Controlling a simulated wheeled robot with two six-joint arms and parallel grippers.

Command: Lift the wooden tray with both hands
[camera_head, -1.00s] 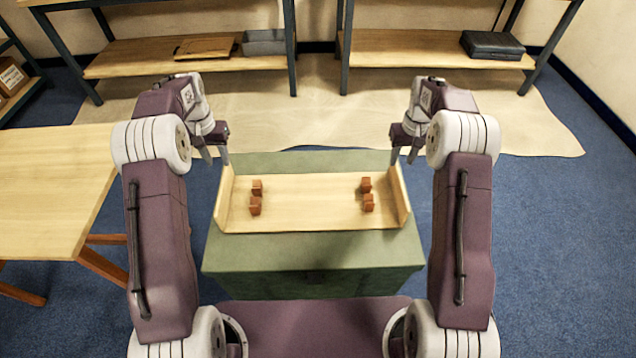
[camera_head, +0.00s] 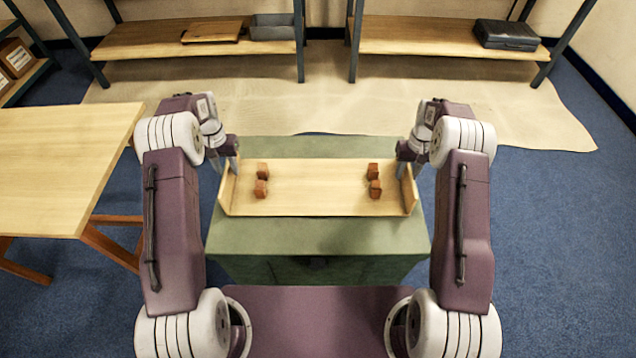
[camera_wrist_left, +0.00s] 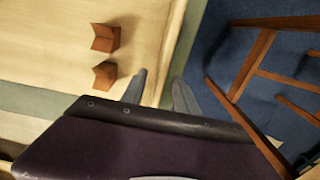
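The wooden tray (camera_head: 318,205) is pale, with raised walls at its left and right ends. It rests level on a green block (camera_head: 318,236). Several small red-brown blocks stand on it, in a left pair (camera_head: 262,180) and a right pair (camera_head: 374,180). My left gripper (camera_head: 228,168) is at the tray's left wall. In the left wrist view its open fingers (camera_wrist_left: 160,94) straddle that wall, one inside and one outside. My right gripper (camera_head: 408,170) is at the right wall, its fingers apart around the wall and partly hidden by the arm.
A wooden table (camera_head: 60,170) stands at the left. Shelves with a grey bin (camera_head: 273,27) and a dark case (camera_head: 506,35) stand at the back. Blue floor (camera_head: 560,240) is clear on the right.

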